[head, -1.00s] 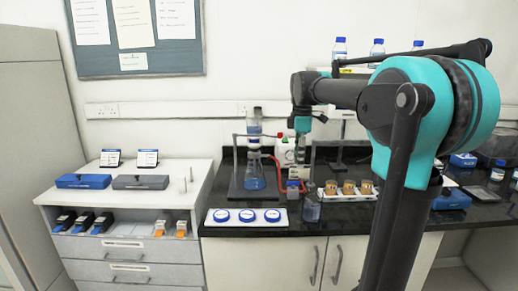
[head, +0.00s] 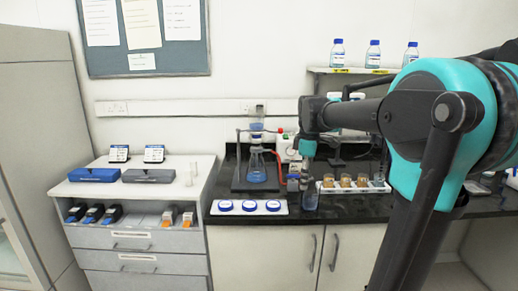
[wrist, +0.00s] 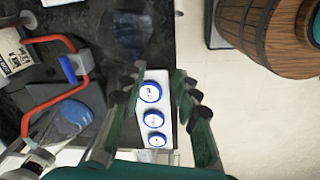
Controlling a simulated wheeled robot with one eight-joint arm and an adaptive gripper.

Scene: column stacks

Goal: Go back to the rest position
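My gripper (wrist: 160,80) is open in the wrist view, with its two green fingers apart and nothing between them. The bottle stands on the front part of the black counter and appears apart from the gripper. A white tray (wrist: 180,80) with three blue-rimmed round lids lies below the fingers in the wrist view. The same tray (head: 284,207) shows left of the bottle in the head view.
A white rack (head: 333,189) of brown cups is right of the bottle. A white drawer cabinet (head: 140,238) stands left. Bottles (head: 373,55) line a shelf. A brown barrel-like thing (wrist: 265,30) is close in the wrist view.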

